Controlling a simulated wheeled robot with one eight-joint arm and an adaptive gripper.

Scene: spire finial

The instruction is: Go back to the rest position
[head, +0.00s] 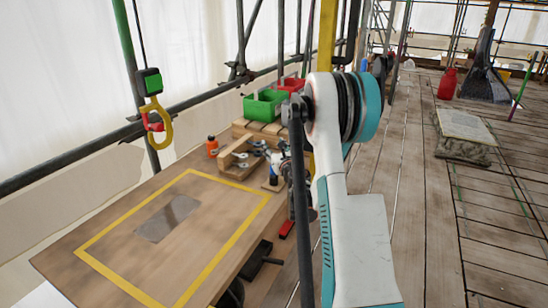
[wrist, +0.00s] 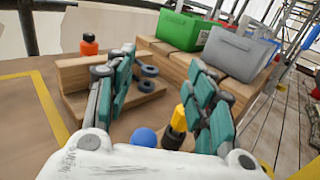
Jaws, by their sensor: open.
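My gripper (wrist: 162,62) is open in the wrist view, its two green-padded fingers apart with nothing held between them. It points at a wooden rack (wrist: 75,72) with round dark grey parts at its side. In the head view my gripper is small and partly hidden by my arm, over the back end of the workbench (head: 115,215) by the rack (head: 228,158). A blue rounded top (wrist: 144,137) and a yellow-and-black handle (wrist: 178,125) show low between the fingers; their lower parts are hidden.
An orange bottle (head: 212,146) stands left of the rack. Green (head: 264,106) and red (head: 289,84) bins stand behind; a grey bin (wrist: 238,52) shows in the wrist view. A yellow outline (head: 132,207) surrounds a grey plate (head: 166,218) on the bench. Scaffold poles rise nearby. Plank floor lies right.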

